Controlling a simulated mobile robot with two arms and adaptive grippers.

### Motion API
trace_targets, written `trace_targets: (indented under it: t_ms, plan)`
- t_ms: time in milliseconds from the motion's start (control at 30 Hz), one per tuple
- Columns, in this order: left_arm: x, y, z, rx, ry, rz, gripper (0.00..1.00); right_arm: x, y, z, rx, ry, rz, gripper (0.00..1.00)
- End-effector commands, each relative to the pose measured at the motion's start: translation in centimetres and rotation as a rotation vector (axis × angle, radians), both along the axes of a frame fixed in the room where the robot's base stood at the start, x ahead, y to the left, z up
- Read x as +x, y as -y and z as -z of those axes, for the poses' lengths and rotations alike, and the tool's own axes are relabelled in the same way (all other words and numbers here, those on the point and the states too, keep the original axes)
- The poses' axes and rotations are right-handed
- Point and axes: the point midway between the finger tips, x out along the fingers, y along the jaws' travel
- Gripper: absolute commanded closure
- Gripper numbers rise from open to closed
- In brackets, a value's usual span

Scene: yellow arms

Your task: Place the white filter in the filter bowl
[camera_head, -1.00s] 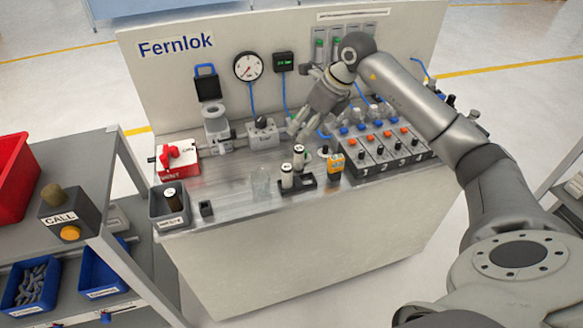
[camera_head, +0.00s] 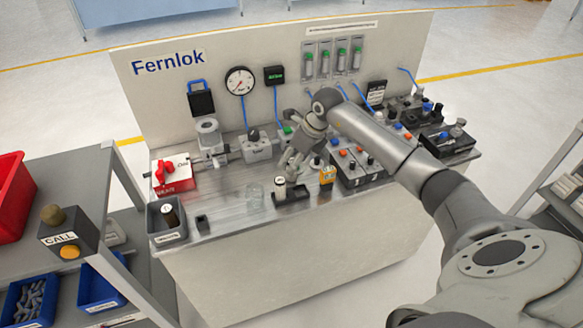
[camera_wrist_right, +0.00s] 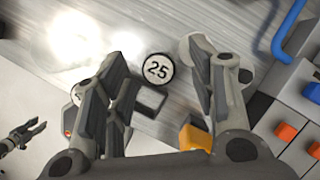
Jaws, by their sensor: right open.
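My right gripper (camera_head: 291,170) is open above the holder. In the right wrist view its fingertips (camera_wrist_right: 160,55) lie either side of the 25 top, seemingly without touching it. My left gripper (camera_wrist_right: 24,134) shows small and open, far from the filters.
A yellow device (camera_head: 327,174) and the button panel (camera_head: 352,165) stand right of the holder. A grey bin (camera_head: 165,222) and small black block (camera_head: 202,222) are left.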

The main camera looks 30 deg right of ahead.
Motion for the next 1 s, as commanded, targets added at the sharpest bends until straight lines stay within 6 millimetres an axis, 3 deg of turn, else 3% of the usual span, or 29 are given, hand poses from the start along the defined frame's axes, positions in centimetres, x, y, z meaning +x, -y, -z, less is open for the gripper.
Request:
trace_targets:
  t_ms: [233,567,1000]
  plan:
    - [0.06,-0.17,0.01,0.002,0.000,-0.001,0.60,0.06,-0.03,0.15,0.000,0.000,-0.001,0.49]
    - [0.07,-0.20,0.01,0.003,0.001,-0.002,0.60,0.05,-0.02,0.12,0.000,0.001,-0.001,0.92]
    - [0.06,-0.18,0.55,0.002,0.000,-0.001,0.60,0.12,0.03,-0.48,-0.002,0.003,-0.001,0.96]
